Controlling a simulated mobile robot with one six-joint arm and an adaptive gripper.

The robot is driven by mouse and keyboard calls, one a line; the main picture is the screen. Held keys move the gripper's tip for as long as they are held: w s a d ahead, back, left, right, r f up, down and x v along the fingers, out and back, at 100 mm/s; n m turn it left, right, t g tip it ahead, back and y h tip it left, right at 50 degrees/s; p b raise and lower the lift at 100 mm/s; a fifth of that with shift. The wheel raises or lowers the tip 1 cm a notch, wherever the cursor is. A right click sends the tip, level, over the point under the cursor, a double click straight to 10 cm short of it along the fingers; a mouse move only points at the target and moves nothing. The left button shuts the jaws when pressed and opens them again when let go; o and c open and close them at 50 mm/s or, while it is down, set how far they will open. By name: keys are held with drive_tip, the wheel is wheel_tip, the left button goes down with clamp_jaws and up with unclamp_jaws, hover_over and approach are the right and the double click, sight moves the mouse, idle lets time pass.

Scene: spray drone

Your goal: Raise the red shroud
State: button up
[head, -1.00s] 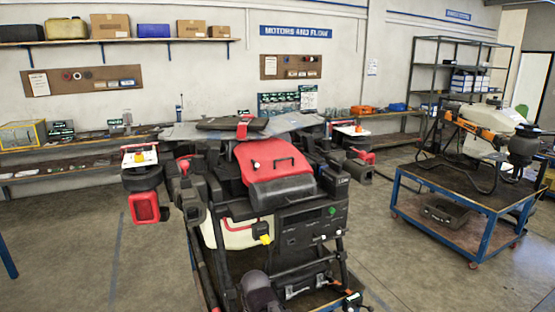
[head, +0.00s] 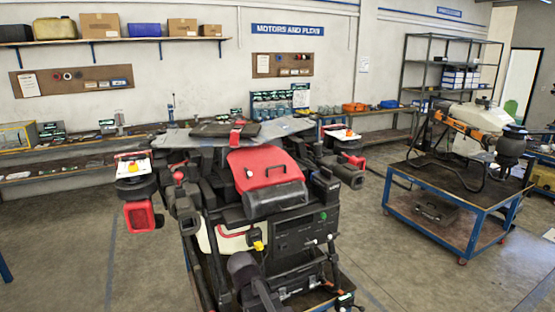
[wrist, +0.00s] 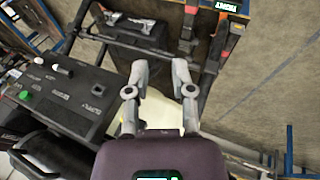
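The red shroud (head: 262,163) sits down on top of the large black spray drone (head: 300,235). It is a curved red cover with a dark bar handle (head: 281,166) and a dark front lip. I cannot make out the shroud in the wrist view. My gripper (wrist: 160,65) is open and empty in the wrist view, with its two grey fingers apart. It points down past the drone's front, beside the black control panel (wrist: 72,92). In the head view my dark arm shows low in front of the drone, below the shroud; the fingertips are not clear there.
Motor pods with red parts (head: 138,213) stick out at the drone's left and right. A yellow knob (head: 258,245) is on its front. A blue cart (head: 455,212) with another machine stands at right. Benches line the wall. Floor is clear between drone and cart.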

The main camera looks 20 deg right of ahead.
drive_tip(key=w+d+r+n+t+h+p, duration=0.2)
drive_tip(key=w+d+r+p, duration=0.15)
drive_tip(key=w+r, duration=0.3)
drive_tip(key=w+d+r+n+t+h+p, duration=0.1)
drive_tip(key=w+d+r+t+h+p, duration=0.15)
drive_tip(key=w+d+r, duration=0.4)
drive_tip(key=n+t+h+p, duration=0.2)
drive_tip(key=n+t+p, duration=0.3)
drive_tip(key=n+p, duration=0.2)
approach(275, 167)
drive_tip(key=v, duration=0.2)
drive_tip(key=shift+s+a+r, duration=0.1)
drive_tip(key=shift+s+a, duration=0.1)
drive_tip(key=shift+a, duration=0.15)
drive_tip(key=shift+d, duration=0.1)
drive_tip(key=b+x, duration=0.2)
drive_tip(key=x, duration=1.1)
drive_tip(key=shift+w+d, duration=0.15)
drive_tip(key=shift+d, duration=0.15)
clamp_jaws()
